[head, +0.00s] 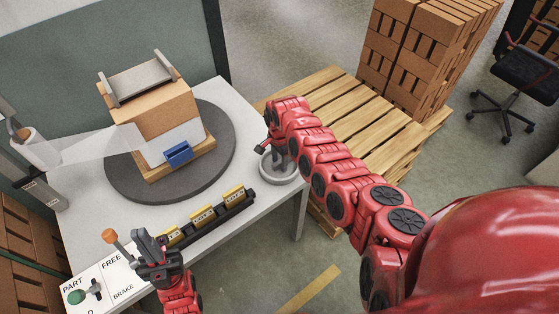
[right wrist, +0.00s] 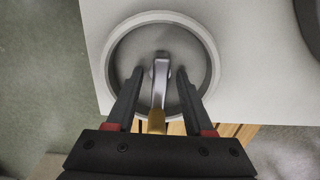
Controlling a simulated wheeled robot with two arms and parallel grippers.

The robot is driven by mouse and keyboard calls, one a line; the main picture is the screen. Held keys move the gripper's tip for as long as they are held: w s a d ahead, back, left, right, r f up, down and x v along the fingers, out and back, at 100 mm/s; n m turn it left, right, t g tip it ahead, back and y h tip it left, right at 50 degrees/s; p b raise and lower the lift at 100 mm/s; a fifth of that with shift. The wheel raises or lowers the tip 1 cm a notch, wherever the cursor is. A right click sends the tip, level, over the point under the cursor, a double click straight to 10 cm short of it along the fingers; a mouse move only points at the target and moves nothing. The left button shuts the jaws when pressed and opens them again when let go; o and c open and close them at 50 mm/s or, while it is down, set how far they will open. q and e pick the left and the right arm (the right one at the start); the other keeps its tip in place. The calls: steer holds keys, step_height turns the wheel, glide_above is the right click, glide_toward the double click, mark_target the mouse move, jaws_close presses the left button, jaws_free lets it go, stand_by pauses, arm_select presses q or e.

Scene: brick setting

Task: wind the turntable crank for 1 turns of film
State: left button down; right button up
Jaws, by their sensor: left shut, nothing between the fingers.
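The crank (right wrist: 160,75) is a grey metal arm with a brass-coloured knob (right wrist: 156,121), inside a round pale ring (right wrist: 112,42) at the table's corner. The ring also shows in the head view (head: 290,176), partly hidden by my right gripper (head: 272,150). In the right wrist view my right gripper (right wrist: 155,84) is open, with its fingers apart on either side of the crank and gaps visible. The dark grey turntable (head: 222,135) carries a brick-coloured load (head: 150,108) on a small pallet. Clear film (head: 95,148) runs from a roll (head: 38,150) to the load. My left gripper (head: 150,238) is shut and empty.
An orange-knobbed lever (head: 109,236) stands beside my left gripper, near FREE and BRAKE labels. A green knob (head: 76,297) is at front left. Yellow cards (head: 203,214) stand in a black rail. A blue piece (head: 178,153) is on the load. A wooden pallet (head: 345,105) lies behind my right arm.

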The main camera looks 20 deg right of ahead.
jaws_close()
steer(key=shift+n, duration=0.4)
steer(key=n, duration=0.2)
steer(key=shift+n+p, duration=0.35)
steer(key=shift+n, duration=0.75)
steer(key=shift+n, duration=0.3)
